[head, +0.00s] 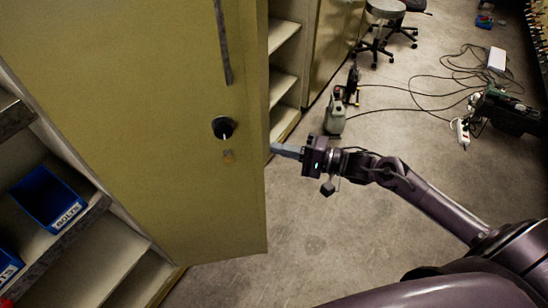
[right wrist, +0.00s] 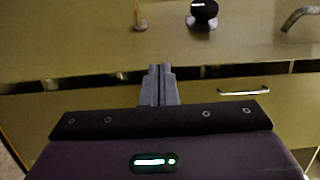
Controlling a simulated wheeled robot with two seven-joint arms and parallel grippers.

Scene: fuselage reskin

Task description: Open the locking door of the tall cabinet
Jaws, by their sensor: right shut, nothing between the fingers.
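The tall cabinet's olive-yellow door (head: 165,110) fills the left of the head view. It stands ajar, with shelves showing past its right edge. It carries a long dark handle (head: 222,45), a round black lock knob (head: 222,127) and a small brass-coloured piece (head: 228,157) below it. My right gripper (head: 276,150) is shut and empty, pointing left at the door's free edge; contact cannot be told. In the right wrist view its closed fingers (right wrist: 158,70) reach the door's edge, with the knob (right wrist: 203,12) and handle (right wrist: 298,18) beyond. My left gripper is out of view.
Blue bolt bins (head: 48,196) sit on shelves at the left. Open shelves (head: 283,85) stand behind the door's edge. A grey-green can (head: 335,117), stools (head: 386,10) and black cables (head: 420,80) are on the floor at the back. Floor below the gripper is clear.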

